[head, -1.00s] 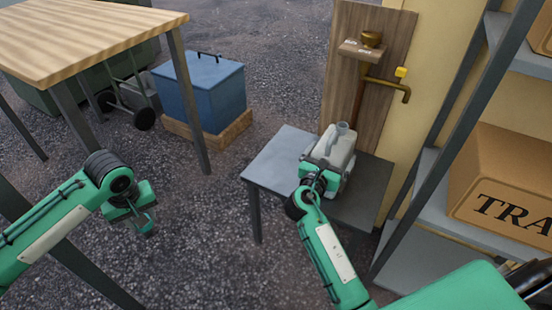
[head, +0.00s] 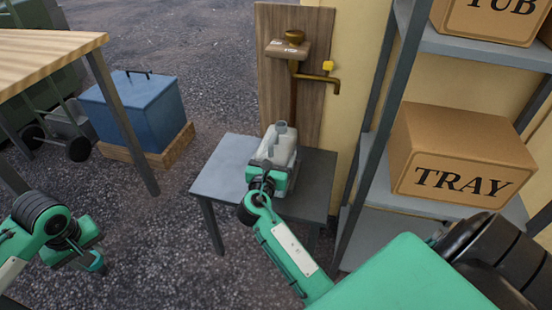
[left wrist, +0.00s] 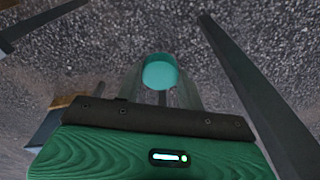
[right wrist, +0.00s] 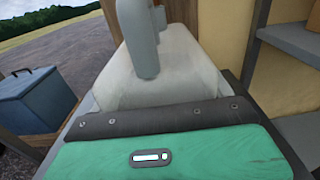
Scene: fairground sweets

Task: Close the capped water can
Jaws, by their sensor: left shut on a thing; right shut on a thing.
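The water can (head: 277,148) is a pale, translucent container with a grey neck, standing on the small grey table under the tap. My right gripper (head: 268,180) is shut on its near side. In the right wrist view the can (right wrist: 185,70) fills the space beyond the gripper, with a grey upright part (right wrist: 138,40) in front. My left gripper (head: 95,262) is out to the left, well away from the can and below its table. It is shut on a round teal cap (left wrist: 160,72), seen in the left wrist view. The can's opening is too small to judge clearly.
The grey table (head: 215,185) has bare top around the can. A brass tap (head: 330,82) on a wooden board is behind it. A shelf with a TRAY box (head: 460,150) stands right. A blue bin (head: 140,110) and a wooden table (head: 45,45) are left.

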